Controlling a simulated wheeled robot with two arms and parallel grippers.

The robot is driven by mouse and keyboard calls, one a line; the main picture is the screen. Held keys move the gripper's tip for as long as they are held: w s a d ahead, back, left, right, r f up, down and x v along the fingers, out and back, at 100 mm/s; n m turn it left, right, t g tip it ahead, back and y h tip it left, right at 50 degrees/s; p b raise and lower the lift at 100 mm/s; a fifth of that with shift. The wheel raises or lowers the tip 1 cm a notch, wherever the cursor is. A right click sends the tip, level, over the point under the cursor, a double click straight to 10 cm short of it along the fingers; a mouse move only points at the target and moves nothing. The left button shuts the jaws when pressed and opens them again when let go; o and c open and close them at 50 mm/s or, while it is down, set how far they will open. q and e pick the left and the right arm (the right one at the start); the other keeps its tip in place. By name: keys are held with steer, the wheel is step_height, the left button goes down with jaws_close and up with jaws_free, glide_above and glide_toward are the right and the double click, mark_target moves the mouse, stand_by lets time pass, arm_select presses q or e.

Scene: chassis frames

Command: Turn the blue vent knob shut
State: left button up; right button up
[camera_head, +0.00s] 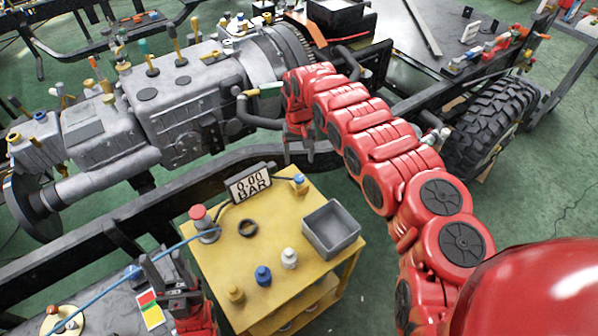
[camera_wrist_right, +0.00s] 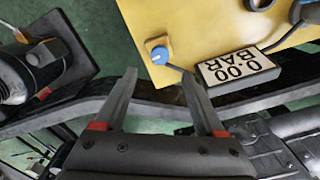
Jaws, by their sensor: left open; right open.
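The blue vent knob (camera_head: 299,179) sits at the back right corner of the yellow cart (camera_head: 215,262), beside the gauge reading 0.00 BAR (camera_head: 250,184). In the right wrist view the blue knob (camera_wrist_right: 160,55) shows just beyond my fingertips, between their lines. My right gripper (camera_head: 299,160) is open and empty, its fingers pointing down near the knob in the head view; the right wrist view (camera_wrist_right: 159,74) shows the fingers spread and apart from the knob. My left gripper (camera_head: 170,268) is open and empty at the cart's front left.
A grey bin (camera_head: 331,229), a black ring (camera_head: 248,228), a red-topped fitting (camera_head: 203,222) with a blue hose, and blue, white and brass caps stand on the cart. A dark chassis rail (camera_head: 150,208) and grey gearbox (camera_head: 190,98) lie behind it.

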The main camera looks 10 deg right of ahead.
mark_target(299, 177)
step_height(299, 177, down, 8)
steer(key=shift+a+r+b, duration=0.1)
steer(key=shift+r+b, duration=0.15)
steer(key=shift+b, duration=0.3)
steer(key=shift+f, duration=0.6)
steer(key=shift+c, duration=0.2)
jaws_close()
